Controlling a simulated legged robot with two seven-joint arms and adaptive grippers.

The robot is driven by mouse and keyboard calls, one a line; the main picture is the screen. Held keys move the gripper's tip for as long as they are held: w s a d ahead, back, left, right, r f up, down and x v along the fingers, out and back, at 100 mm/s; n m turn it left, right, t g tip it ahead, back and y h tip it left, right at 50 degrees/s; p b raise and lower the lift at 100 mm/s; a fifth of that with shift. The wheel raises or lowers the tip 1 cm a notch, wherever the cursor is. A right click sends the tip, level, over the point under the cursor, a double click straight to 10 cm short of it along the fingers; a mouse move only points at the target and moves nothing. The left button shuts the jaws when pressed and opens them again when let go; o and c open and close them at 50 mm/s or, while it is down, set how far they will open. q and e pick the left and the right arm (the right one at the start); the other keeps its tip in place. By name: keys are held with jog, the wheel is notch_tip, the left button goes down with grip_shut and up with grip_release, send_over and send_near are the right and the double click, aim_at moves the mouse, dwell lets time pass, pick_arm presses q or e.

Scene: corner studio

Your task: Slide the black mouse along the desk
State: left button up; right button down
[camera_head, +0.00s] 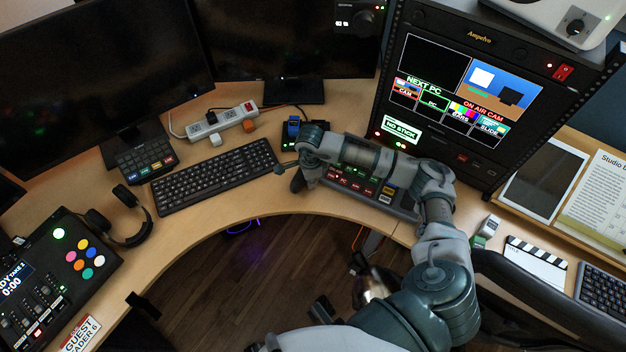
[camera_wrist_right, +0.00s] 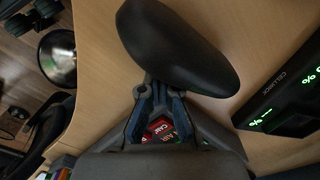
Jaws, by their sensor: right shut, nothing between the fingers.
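The black mouse (camera_wrist_right: 180,45) lies on the wooden desk in the right wrist view, a smooth dark oval directly ahead of my right gripper (camera_wrist_right: 155,88). The gripper's fingers are shut with nothing between them. The fingertips are at the mouse's near edge; I cannot tell whether they touch it. In the head view my right gripper (camera_head: 287,170) is low over the desk, just right of the black keyboard (camera_head: 214,177). There the arm makes the mouse hard to make out. My left gripper is not in view.
A box with green digits (camera_wrist_right: 290,108) stands right of the mouse in the right wrist view. A control panel with lit buttons (camera_head: 352,180) lies under my right forearm. The desk's curved front edge (camera_head: 245,214) is close. Headphones (camera_head: 122,215) lie left of the keyboard.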

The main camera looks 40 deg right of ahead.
aim_at(296, 185)
jog(key=a, duration=0.1)
jog(key=w+a, duration=0.1)
jog(key=a, duration=0.2)
jog(key=shift+w+a, duration=0.3)
jog(key=shift+a+r, duration=0.1)
jog(key=shift+a, duration=0.15)
jog(key=shift+d, duration=0.1)
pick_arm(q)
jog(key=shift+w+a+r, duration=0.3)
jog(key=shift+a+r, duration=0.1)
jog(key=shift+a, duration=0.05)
pick_arm(e)
jog(key=shift+d, duration=0.15)
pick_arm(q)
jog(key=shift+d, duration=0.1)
